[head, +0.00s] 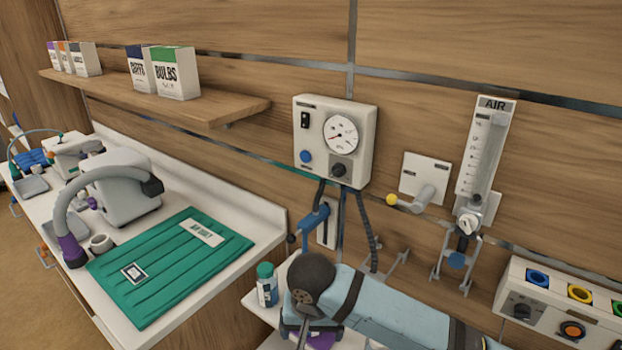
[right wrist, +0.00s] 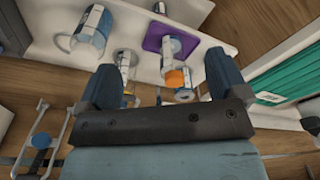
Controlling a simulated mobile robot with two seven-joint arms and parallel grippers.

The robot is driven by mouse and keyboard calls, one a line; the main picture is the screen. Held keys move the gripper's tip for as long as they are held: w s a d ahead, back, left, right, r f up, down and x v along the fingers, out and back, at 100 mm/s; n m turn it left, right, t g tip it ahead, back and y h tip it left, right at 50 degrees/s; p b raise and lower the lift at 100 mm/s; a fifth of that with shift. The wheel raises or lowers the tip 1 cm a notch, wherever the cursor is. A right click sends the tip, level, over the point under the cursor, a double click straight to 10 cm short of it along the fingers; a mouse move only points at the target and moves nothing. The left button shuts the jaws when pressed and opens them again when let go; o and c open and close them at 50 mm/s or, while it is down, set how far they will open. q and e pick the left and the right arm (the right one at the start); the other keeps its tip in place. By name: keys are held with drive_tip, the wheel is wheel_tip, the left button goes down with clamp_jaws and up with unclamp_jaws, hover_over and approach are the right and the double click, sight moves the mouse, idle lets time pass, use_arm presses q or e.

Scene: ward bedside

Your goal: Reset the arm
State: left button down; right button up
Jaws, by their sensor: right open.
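My right arm (head: 395,308) is light blue with dark bands and reaches in from the lower right of the head view. My left arm is not in view.
A wall unit with a gauge (head: 333,140), a flowmeter marked AIR (head: 484,150) and a socket panel (head: 562,308) surround the arm's space. A green mat (head: 175,262) lies on the left counter. A shelf (head: 160,92) holds several boxes.

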drive_tip(key=s+f+n+t+y, duration=0.1)
drive_tip(key=s+f+t+y, duration=0.15)
drive_tip(key=f, duration=0.25)
drive_tip(key=s+f+t+y, duration=0.1)
drive_tip(key=s+f+y, duration=0.25)
drive_tip(key=f, duration=0.25)
drive_tip(key=s+d+f+n+t+h, duration=0.1)
drive_tip(key=s+d+f+t, duration=0.2)
drive_tip(key=s+d, duration=0.3)
drive_tip(key=s+d+f+n+t+h, duration=0.1)
drive_tip(key=s+d+f+t, duration=0.2)
drive_tip(key=d, duration=1)
drive_tip(key=s+f, duration=0.2)
drive_tip(key=s, duration=0.1)
drive_tip(key=shift+d+f+h+p, duration=0.2)
drive_tip(key=shift+d+h+p, duration=0.1)
drive_tip(key=shift+h+p, duration=0.1)
